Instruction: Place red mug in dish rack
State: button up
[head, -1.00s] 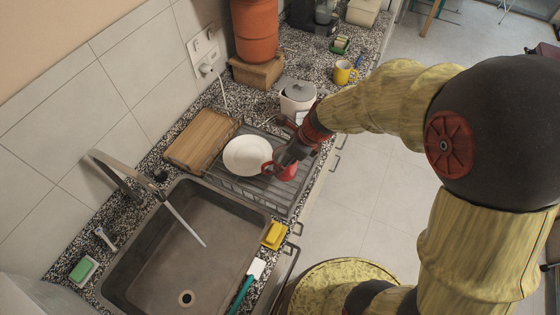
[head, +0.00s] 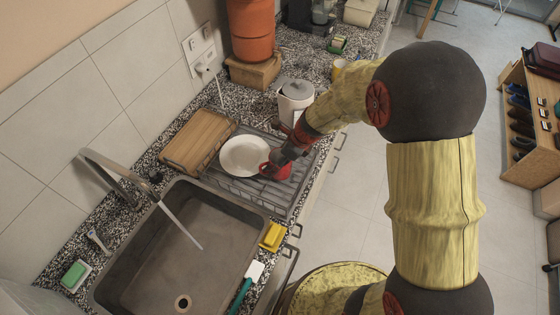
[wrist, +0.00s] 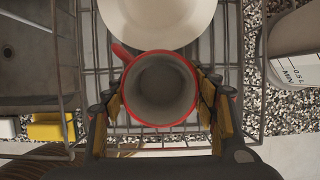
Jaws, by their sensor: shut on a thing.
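The red mug (head: 280,171) is in the dish rack area, beside the white plate, with my gripper (head: 277,162) at it. In the wrist view the mug (wrist: 160,88) is seen from above, upright, its grey inside showing and its red handle pointing up and left. My gripper (wrist: 163,108) has its yellow-padded fingers on both sides of the mug, shut on it. The wire dish rack (head: 245,188) lies under and around the mug; it also shows in the wrist view (wrist: 233,50). I cannot tell whether the mug's base touches the rack.
A white plate (head: 244,156) lies in the rack next to the mug. A wooden board (head: 199,140) stands left of it. A kettle-like white container (head: 295,98) is behind my gripper. The sink (head: 150,250) and yellow sponge (head: 273,236) are in front.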

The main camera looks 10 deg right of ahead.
jog(key=shift+f, duration=0.1)
jog(key=o, duration=1.5)
jog(key=s+d+r+n+p, duration=0.15)
jog(key=s+r+n, duration=0.25)
jog(key=r, duration=0.4)
jog(key=s+d+r+n+t+h, duration=0.1)
jog(key=s+d+r+n, duration=0.2)
jog(key=r, duration=0.5)
jog(key=s+d+r+n+p, duration=0.1)
jog(key=s+r+n, duration=0.3)
jog(key=r, duration=0.4)
jog(key=s+d+r+n+h, duration=0.1)
jog(key=s+d+r+n, duration=0.1)
jog(key=s+n, duration=0.2)
jog(key=s+d+r+n+t, duration=0.1)
jog(key=s+d+r+n, duration=0.1)
jog(key=s+r+n, duration=0.1)
jog(key=s+d+r+n+t+h, duration=0.1)
jog(key=s+r+n, duration=0.1)
jog(key=s+n, duration=0.3)
jog(key=shift+s+d+r+n+h, duration=0.3)
jog(key=shift+s+d+n, duration=0.1)
jog(key=shift+n, duration=0.5)
